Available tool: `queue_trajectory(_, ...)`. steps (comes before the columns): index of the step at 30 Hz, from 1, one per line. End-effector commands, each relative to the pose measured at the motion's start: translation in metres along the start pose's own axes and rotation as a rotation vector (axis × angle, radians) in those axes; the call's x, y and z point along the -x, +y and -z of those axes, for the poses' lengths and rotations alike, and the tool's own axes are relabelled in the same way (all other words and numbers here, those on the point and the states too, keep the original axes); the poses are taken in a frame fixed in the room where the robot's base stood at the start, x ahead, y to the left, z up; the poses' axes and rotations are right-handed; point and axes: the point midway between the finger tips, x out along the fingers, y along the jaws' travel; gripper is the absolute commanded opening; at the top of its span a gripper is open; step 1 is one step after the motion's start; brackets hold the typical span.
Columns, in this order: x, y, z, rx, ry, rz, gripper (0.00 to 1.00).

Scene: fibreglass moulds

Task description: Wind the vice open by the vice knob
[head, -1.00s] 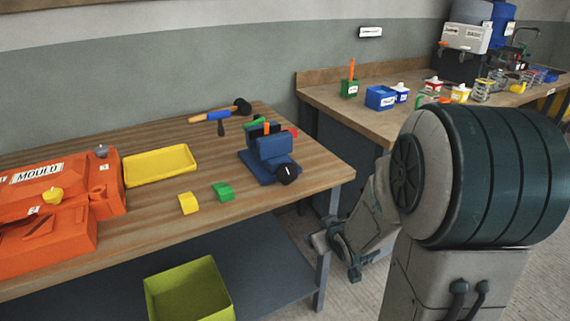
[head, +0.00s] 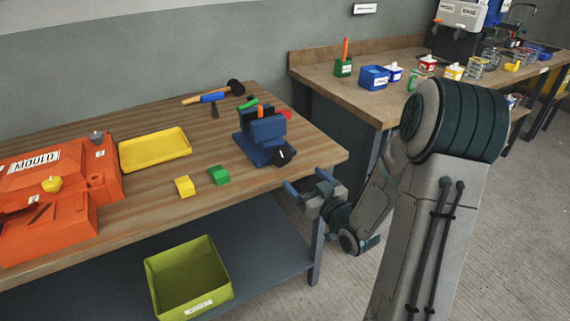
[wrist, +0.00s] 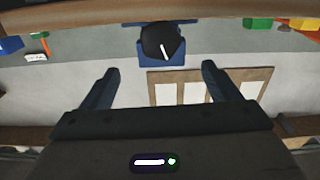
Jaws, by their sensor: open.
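The blue vice (head: 264,140) stands on the wooden bench near its right end. Its black knob (head: 283,157) faces the front edge and carries a white mark; the knob shows at the top middle of the wrist view (wrist: 162,43), with blue vice body around it. My gripper (head: 306,182) is just off the bench's front right edge, lower right of the knob and apart from it. Its two fingers are spread and empty. In the wrist view the gripper (wrist: 158,80) has the knob beyond and between its fingertips, not touching.
Green (head: 219,175) and yellow (head: 184,186) blocks lie left of the vice, near a yellow tray (head: 155,149) and an orange mould (head: 60,180). A hammer (head: 214,97) lies behind. A green bin (head: 188,277) is on the lower shelf. A second bench (head: 400,103) stands at the right.

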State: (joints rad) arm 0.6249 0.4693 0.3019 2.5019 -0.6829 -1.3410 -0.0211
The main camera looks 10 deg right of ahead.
Motion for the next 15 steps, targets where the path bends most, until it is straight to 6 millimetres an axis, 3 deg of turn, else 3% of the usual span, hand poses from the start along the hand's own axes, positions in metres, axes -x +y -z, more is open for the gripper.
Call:
queue_trajectory(9, -0.070, -0.001, 0.001, 0.000, 0.000, 0.002, 0.83)
queue_trajectory(15, -0.099, -0.001, 0.000, 0.000, -0.001, 0.001, 0.83)
